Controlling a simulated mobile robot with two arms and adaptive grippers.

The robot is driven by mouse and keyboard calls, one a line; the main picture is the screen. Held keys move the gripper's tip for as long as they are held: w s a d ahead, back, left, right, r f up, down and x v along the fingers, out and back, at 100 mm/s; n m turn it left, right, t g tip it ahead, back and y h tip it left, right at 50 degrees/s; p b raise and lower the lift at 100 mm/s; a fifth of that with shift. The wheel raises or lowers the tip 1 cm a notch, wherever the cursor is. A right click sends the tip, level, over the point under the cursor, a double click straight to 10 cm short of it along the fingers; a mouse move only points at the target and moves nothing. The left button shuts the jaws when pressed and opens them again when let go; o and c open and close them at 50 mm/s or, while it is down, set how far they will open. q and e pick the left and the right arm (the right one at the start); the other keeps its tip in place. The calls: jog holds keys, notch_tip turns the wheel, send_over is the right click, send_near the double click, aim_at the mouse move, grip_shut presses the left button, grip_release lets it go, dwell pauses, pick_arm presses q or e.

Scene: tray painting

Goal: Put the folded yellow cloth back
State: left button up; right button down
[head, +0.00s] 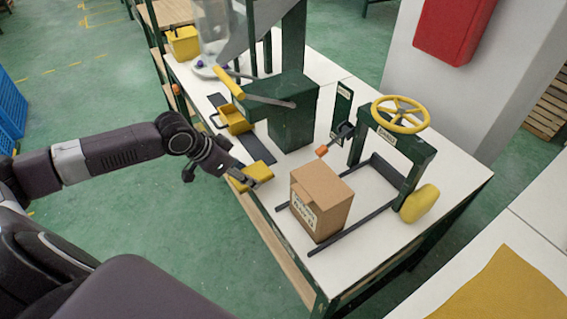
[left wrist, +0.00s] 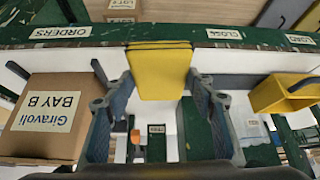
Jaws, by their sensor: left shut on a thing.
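The folded yellow cloth (head: 256,172) is at the near edge of the white workbench, at the tip of my left gripper (head: 240,181) in the head view. In the left wrist view the folded cloth (left wrist: 160,72), a stack of yellow layers, lies between the two fingers of my left gripper (left wrist: 148,80), which is shut on it. The cloth overlaps the bench's green edge, between the "ORDERS" label (left wrist: 60,32) and a label that seems to read "CLOTH" (left wrist: 225,33). Whether the cloth touches the bench is unclear. My right gripper is not in view.
A cardboard box (head: 322,200) stands on dark rails right of the cloth. A yellow scoop-like tray (head: 237,121) lies farther back on the bench. A green press frame with a yellow handwheel (head: 401,113) stands at right.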

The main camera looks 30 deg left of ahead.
pick_arm(q)
jog(key=w+d, duration=0.2)
jog(key=w, duration=0.1)
jog(key=w+d+p, duration=0.1)
jog(key=w+d, duration=0.1)
jog(key=w, duration=0.2)
jog(key=w+d, duration=0.1)
jog(key=w, duration=0.3)
jog(key=shift+d, duration=0.4)
jog(key=shift+w+f, duration=0.1)
notch_tip(320, 180, down, 3)
jog(key=shift+f+p, duration=0.15)
jog(key=shift+p, duration=0.35)
jog(key=o, duration=1)
jog(key=shift+o, duration=0.2)
jog(key=v, duration=1.2)
